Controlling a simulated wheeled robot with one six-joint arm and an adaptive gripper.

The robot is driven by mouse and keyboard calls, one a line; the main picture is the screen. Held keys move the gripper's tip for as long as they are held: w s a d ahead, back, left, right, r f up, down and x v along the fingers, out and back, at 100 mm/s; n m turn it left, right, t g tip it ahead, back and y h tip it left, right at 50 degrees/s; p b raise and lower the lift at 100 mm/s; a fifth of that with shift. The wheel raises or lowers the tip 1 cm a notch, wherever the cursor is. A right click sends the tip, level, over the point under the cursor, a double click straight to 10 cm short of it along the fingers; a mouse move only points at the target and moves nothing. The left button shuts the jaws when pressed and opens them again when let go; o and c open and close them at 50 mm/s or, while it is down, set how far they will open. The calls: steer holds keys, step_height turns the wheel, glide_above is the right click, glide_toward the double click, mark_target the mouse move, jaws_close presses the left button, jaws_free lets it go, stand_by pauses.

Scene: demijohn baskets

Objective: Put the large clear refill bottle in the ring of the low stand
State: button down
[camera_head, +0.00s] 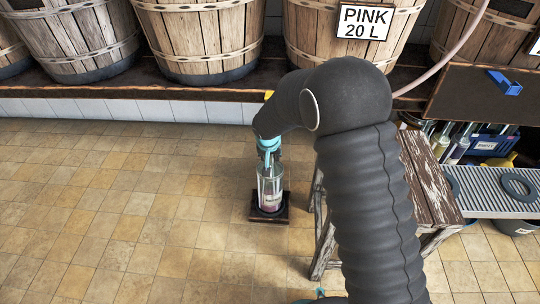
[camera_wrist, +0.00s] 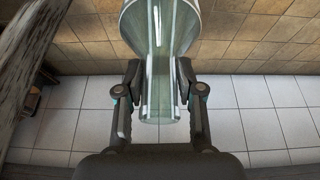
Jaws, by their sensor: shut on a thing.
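The large clear refill bottle (camera_head: 270,185) stands upright in the camera_head view, with a pale label and a purplish tint low down. My gripper (camera_head: 268,147) reaches down from above and is shut on its neck. In the camera_wrist view the clear neck of the bottle (camera_wrist: 160,100) lies between the two dark fingers of my gripper (camera_wrist: 159,75). The low stand (camera_head: 284,216) is a dark square base on the floor directly under the bottle. The bottle's foot overlaps the middle of the stand; I cannot tell whether it rests inside the ring.
A worn wooden stool (camera_head: 428,185) stands right of the stand, partly behind my arm. A grey ribbed rack with a dark ring (camera_head: 518,187) and a blue crate (camera_head: 490,145) are further right. Wooden tubs (camera_head: 205,40) line the back ledge. The tiled floor (camera_head: 130,210) at left is clear.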

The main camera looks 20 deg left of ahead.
steer(key=c, duration=0.7)
jaws_free()
steer(key=v, duration=0.3)
steer(key=s+d, duration=0.1)
steer(key=s, duration=0.3)
steer(key=s+b, duration=0.1)
steer(key=s, duration=0.3)
steer(key=s+d+b, duration=0.1)
steer(key=s, duration=0.3)
steer(key=shift+d, duration=0.3)
steer(key=shift+w, duration=0.1)
